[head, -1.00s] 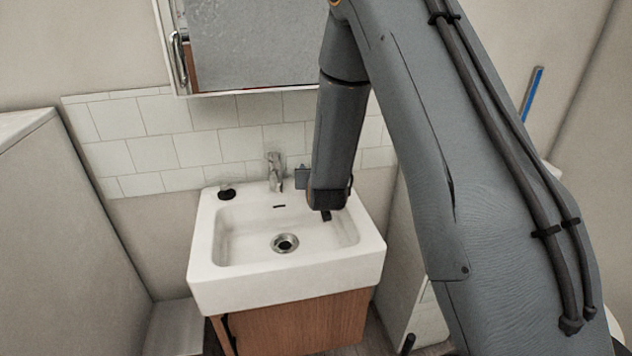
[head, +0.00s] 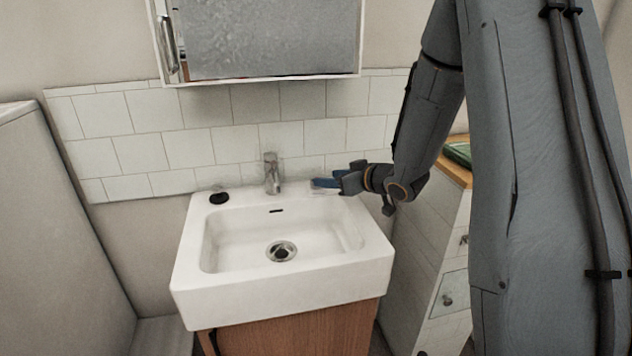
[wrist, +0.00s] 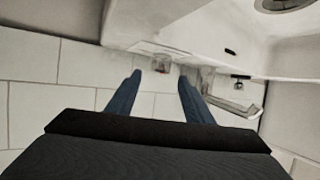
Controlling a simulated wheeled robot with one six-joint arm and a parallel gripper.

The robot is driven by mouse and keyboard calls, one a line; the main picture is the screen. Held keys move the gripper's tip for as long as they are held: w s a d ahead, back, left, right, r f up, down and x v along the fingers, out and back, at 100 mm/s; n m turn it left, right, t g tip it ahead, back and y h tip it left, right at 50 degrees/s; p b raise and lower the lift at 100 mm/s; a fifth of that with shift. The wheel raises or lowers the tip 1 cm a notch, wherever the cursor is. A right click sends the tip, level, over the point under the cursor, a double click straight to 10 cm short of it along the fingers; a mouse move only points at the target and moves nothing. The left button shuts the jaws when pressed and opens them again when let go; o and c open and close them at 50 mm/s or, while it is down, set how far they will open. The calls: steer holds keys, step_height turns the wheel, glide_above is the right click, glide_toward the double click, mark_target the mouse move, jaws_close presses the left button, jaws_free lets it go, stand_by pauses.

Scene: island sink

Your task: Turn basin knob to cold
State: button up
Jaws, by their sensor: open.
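The chrome basin tap (head: 272,175) stands upright at the back middle of the white sink (head: 335,288). Its knob (head: 269,158) is on top with a small reddish mark; its exact angle is too small to tell. My gripper (head: 318,183) is over the sink's back right corner, right of the tap and apart from it, fingers pointing left. In the wrist view my gripper (wrist: 160,88) shows two blue fingers spread with nothing held. A grey metal shape that looks like the tap (wrist: 235,103) lies right of the fingers there.
A black round item (head: 219,198) sits at the sink's back left. A mirror cabinet (head: 270,40) hangs above the tiled wall (head: 140,125). A drawer unit (head: 440,275) stands to the right. In the wrist view a small clear item with red (wrist: 162,65) shows beyond the fingers.

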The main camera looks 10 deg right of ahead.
mark_target(316, 176)
steer(key=x, duration=0.7)
steer(key=shift+a, duration=0.1)
steer(key=c, duration=1)
